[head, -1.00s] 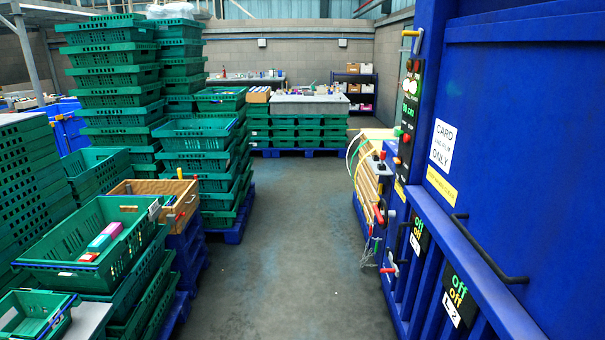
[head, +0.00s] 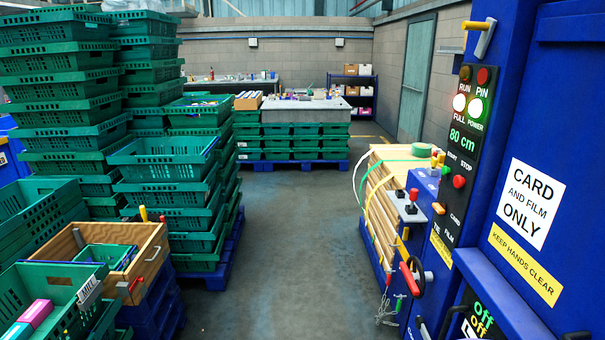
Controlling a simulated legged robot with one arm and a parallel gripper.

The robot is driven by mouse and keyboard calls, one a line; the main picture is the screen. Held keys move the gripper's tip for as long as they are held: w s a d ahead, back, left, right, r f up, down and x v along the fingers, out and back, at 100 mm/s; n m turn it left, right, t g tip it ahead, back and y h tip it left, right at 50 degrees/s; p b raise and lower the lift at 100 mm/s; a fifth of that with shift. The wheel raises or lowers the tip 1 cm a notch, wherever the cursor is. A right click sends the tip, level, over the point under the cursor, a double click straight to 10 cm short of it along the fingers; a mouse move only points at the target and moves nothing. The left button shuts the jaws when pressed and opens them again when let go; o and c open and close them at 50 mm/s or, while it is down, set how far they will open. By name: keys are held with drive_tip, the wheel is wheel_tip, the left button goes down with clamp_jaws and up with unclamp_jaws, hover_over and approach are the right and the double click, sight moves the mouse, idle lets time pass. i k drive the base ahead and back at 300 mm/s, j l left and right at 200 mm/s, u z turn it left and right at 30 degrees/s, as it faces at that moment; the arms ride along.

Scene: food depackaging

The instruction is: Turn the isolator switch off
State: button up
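A blue machine (head: 545,130) stands on the right in the head view. A yellow handle (head: 479,26) on a metal mount sits above the panel. A small orange knob (head: 438,208) and a red-handled lever (head: 410,278) with a dark round part are on the machine's left side. I cannot tell which of these is the isolator switch; no label names it. My gripper is not in view.
A bale-like stack (head: 390,190) with straps stands left of the panel. Stacked green crates (head: 65,90) and a wooden box (head: 140,240) line the left. Grey floor (head: 290,250) is clear in the middle. Crates on a blue pallet (head: 300,164) stand further back.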

sight(407, 233)
drive_tip(key=i, duration=0.9)
drive_tip(key=i+j+z, duration=0.15)
drive_tip(key=i, duration=0.75)
drive_tip(key=i+j+z, duration=0.1)
drive_tip(key=i+z, duration=0.15)
drive_tip(key=i, duration=0.2)
drive_tip(key=i+j+z, duration=0.25)
drive_tip(key=i, duration=0.15)
drive_tip(key=i+j+z, duration=0.25)
drive_tip(key=i, duration=0.15)
drive_tip(key=l, duration=0.1)
